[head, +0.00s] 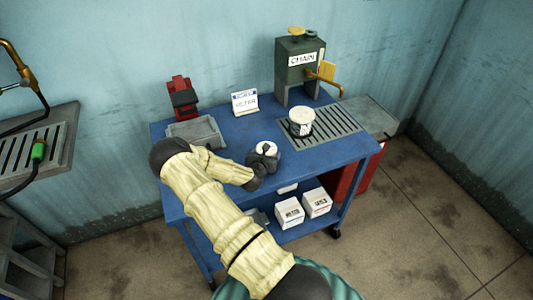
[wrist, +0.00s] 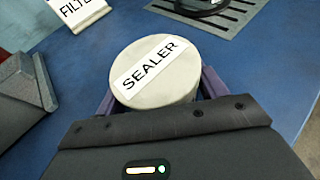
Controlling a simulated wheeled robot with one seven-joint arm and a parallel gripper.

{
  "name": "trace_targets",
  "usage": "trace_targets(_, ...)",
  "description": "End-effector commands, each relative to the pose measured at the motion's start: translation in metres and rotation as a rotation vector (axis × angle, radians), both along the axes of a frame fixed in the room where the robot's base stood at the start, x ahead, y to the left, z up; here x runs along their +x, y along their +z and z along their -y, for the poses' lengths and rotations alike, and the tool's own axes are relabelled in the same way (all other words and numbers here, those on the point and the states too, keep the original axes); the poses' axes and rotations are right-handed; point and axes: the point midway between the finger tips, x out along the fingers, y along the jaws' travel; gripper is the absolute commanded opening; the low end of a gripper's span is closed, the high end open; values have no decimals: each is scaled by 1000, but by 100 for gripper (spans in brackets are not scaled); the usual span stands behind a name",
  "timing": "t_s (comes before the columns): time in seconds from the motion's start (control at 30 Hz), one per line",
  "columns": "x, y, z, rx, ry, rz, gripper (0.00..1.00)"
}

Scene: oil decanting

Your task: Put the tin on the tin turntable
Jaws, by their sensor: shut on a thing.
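A round, pale tin (wrist: 155,72) with a white label reading "SEALER" sits between the fingers of my gripper (wrist: 155,95) in the wrist view. My gripper (head: 264,158) is shut on this tin, and in the head view only its pale top (head: 267,147) shows clearly. It is over the front middle of the blue cart; I cannot tell whether the tin touches the cart top. I cannot make out a tin turntable for certain. A white container with dark markings (head: 302,120) stands on the slotted grille to the right, with a dark round base below it.
The blue cart (head: 225,117) carries a grey tray (head: 196,134), a red device (head: 181,97), a "FILTER" sign (head: 244,102), a green "CHAIN" dispenser (head: 301,75) and the slotted grille (head: 335,125). White boxes (head: 290,213) sit on the lower shelf.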

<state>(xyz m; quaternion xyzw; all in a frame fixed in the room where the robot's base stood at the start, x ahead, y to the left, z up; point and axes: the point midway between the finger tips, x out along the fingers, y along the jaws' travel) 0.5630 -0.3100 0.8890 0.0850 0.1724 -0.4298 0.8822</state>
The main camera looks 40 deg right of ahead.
Motion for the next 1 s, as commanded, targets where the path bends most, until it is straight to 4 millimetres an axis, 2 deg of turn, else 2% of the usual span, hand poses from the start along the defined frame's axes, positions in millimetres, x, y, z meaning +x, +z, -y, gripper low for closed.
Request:
trace_targets(0.37,1,-4,0,-3,1,1,39)
trace_targets(0.4,1,-3,0,-1,1,1,79)
trace_targets(0.47,0,-3,0,-1,1,1,90)
trace_targets(0.5,0,-3,0,-1,1,1,92)
trace_targets(0.87,1,1,0,0,1,2,92)
trace_targets(1.0,-5,3,-11,-2,5,0,92)
